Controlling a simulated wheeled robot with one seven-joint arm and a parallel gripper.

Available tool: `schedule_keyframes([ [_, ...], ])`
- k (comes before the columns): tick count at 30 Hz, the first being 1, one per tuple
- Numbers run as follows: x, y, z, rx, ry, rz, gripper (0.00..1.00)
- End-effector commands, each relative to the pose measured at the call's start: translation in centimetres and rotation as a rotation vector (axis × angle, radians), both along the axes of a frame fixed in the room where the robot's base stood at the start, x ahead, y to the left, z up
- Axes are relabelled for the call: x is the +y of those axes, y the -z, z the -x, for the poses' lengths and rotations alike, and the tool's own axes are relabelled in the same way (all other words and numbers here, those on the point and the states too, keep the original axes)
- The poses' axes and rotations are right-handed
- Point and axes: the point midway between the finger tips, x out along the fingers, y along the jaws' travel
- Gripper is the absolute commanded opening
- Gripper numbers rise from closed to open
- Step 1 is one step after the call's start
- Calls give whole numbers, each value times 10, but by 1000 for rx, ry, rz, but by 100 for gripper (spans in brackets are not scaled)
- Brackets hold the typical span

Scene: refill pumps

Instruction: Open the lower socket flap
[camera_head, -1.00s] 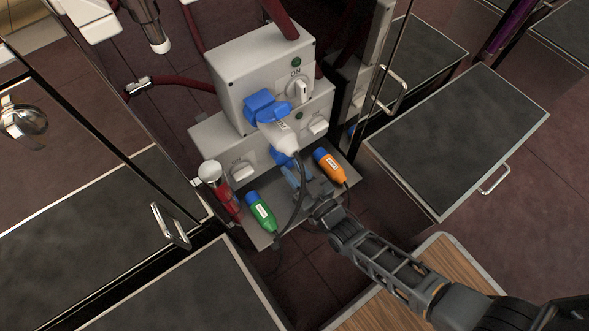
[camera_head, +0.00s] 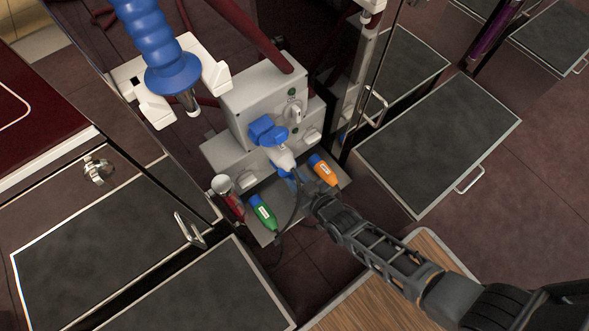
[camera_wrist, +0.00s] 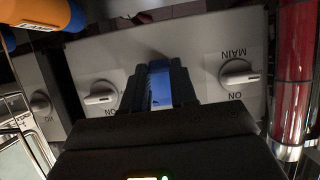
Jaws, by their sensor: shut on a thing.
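The lower socket flap shows as a blue piece (camera_wrist: 160,88) between my gripper's two dark fingers in the wrist view. My gripper (camera_wrist: 161,84) is shut on it, in front of the grey lower box (camera_wrist: 198,57). How far the flap is swung open cannot be told. In the head view my gripper (camera_head: 298,180) reaches in from the lower right, under the upper socket. The fingertips and most of the lower flap are hidden there by the white plug (camera_head: 284,158). The upper blue flap (camera_head: 265,130) is raised above that plug.
A green connector (camera_head: 262,212) and an orange connector (camera_head: 323,169) lie on the shelf either side of my gripper. A red cylinder with a pale top (camera_head: 221,184) stands at left. A black cable hangs beside my gripper. A MAIN knob (camera_wrist: 238,75) is close beside the fingers.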

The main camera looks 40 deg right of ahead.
Motion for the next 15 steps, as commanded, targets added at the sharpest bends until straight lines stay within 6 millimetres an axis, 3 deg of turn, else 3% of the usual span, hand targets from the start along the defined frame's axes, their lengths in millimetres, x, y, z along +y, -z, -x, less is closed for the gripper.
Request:
schedule_keyframes([
  [1,-1,-14,1,38,2,0,0],
  [15,-2,-37,13,414,3,0,0],
])
